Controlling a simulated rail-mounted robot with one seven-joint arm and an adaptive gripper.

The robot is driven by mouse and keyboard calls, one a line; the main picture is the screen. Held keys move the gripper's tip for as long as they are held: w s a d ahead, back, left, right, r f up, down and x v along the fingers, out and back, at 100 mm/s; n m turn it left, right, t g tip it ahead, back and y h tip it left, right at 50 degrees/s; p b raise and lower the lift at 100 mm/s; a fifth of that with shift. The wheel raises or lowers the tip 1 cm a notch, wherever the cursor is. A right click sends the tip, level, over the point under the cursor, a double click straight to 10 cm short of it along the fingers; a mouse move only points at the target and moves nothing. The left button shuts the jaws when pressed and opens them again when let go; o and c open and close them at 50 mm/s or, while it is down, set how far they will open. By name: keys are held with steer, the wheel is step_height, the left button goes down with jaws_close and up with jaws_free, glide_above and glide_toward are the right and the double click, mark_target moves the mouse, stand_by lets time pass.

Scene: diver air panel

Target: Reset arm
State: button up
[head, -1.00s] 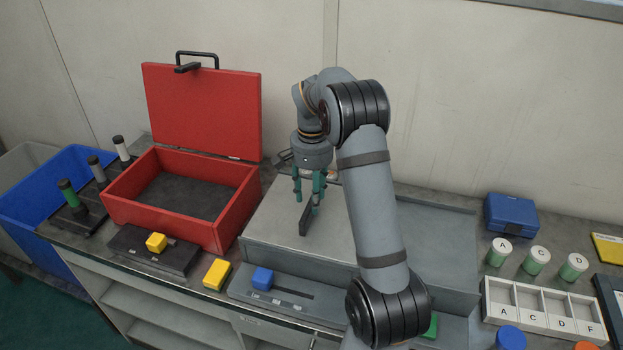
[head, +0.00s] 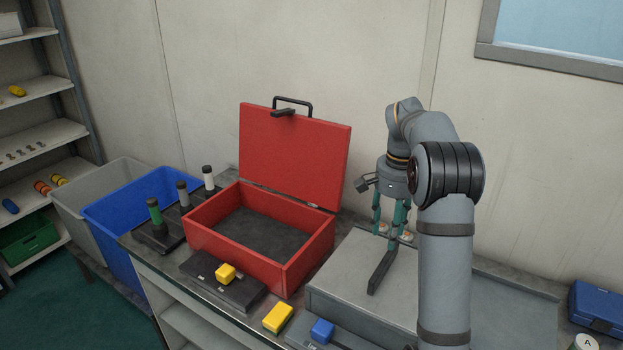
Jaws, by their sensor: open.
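My gripper (head: 392,228) hangs pointing down over the grey metal box (head: 345,268) at the right of the head view. Its teal fingers are apart and I see nothing held between them. A dark bar-shaped handle (head: 382,272) stands on the box top, just in front of the fingers. Small orange and white items (head: 407,236) show behind the fingertips, partly hidden. My arm hides the right part of the box.
An open, empty-looking red case (head: 262,232) stands left of the box. Yellow blocks (head: 278,318) and a blue block (head: 322,331) lie in front. Three capped cylinders (head: 182,196), a blue bin (head: 125,212) and shelves (head: 40,140) are further left. A blue case (head: 598,305) sits far right.

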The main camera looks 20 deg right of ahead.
mark_target(386, 261)
steer(key=shift+f, duration=0.15)
step_height(386, 261, down, 11)
steer(key=shift+s+f, duration=0.1)
steer(key=shift+f, duration=0.05)
steer(key=shift+d+f, duration=0.15)
steer(key=shift+f, duration=0.15)
steer(key=shift+s+d, duration=0.4)
steer(key=shift+s, duration=0.3)
stand_by(0.6)
